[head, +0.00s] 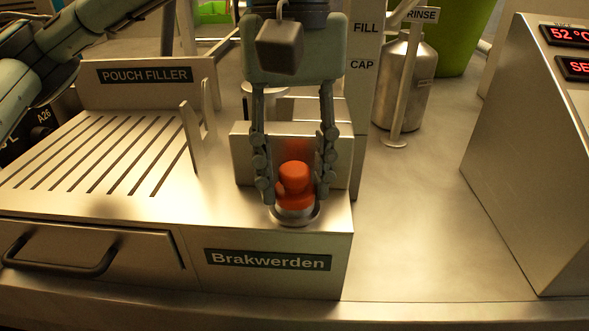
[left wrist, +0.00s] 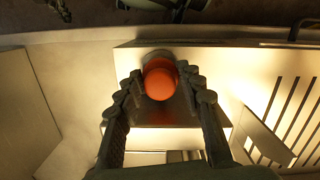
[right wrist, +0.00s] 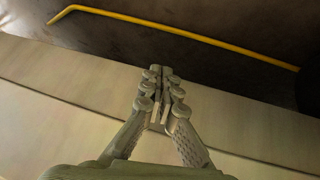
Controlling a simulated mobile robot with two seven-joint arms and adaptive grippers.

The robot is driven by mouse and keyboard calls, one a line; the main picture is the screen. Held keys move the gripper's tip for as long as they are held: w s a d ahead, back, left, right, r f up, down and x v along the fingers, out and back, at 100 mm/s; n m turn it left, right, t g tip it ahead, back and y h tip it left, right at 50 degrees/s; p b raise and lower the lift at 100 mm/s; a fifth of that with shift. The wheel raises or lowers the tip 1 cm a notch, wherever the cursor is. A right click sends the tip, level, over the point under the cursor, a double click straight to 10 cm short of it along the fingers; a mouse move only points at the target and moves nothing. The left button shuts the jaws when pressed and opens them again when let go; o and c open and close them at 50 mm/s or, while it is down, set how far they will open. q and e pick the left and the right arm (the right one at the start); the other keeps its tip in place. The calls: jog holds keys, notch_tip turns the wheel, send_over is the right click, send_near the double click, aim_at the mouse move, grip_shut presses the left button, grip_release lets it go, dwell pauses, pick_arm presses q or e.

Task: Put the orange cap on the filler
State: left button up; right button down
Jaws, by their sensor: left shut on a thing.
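The orange cap (head: 295,180) is upright, with a round knob top and a wider lower rim. It is at a round metal ring (head: 294,215) near the front right edge of the pouch filler (head: 150,75). Whether it rests on the ring or is just above it, I cannot tell. My left gripper (head: 294,190) points down with its fingers on both sides of the cap, shut on it. The left wrist view shows the cap (left wrist: 160,82) between the fingertips (left wrist: 163,80). My right gripper (right wrist: 160,72) is empty, fingertips together, away from the filler.
A steel block (head: 242,150) stands right behind the cap. A slotted deck (head: 110,150) and an upright bracket (head: 197,140) lie to the left. A metal bottle (head: 405,85) and a display console (head: 535,150) stand to the right. The counter between is clear.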

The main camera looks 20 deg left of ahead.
aim_at(294, 164)
pick_arm(q)
jog(key=o, duration=1.2)
pick_arm(e)
jog(key=shift+w+a+r, duration=0.25)
jog(key=shift+w+a, duration=0.15)
jog(key=shift+s+d, duration=0.1)
pick_arm(q)
jog(key=shift+r, duration=0.5)
jog(key=r, duration=0.2)
jog(key=r+p, duration=0.1)
jog(key=r, duration=0.2)
jog(key=w+r, duration=0.1)
jog(key=r, duration=0.2)
jog(key=shift+a+p, duration=0.2)
jog(key=shift+p, duration=0.15)
jog(key=shift+w+a+r+p, duration=0.1)
jog(key=shift+r+p, duration=0.3)
jog(key=shift+r, duration=1.2)
pick_arm(e)
jog(key=s+d+f+g+h, duration=0.1)
jog(key=s+d+f+g, duration=0.2)
jog(key=s+d+f, duration=0.1)
jog(key=shift+s+d+f+m, duration=0.3)
jog(key=shift+s+f+m, duration=0.1)
jog(key=shift+s, duration=0.25)
jog(key=shift+r, duration=0.1)
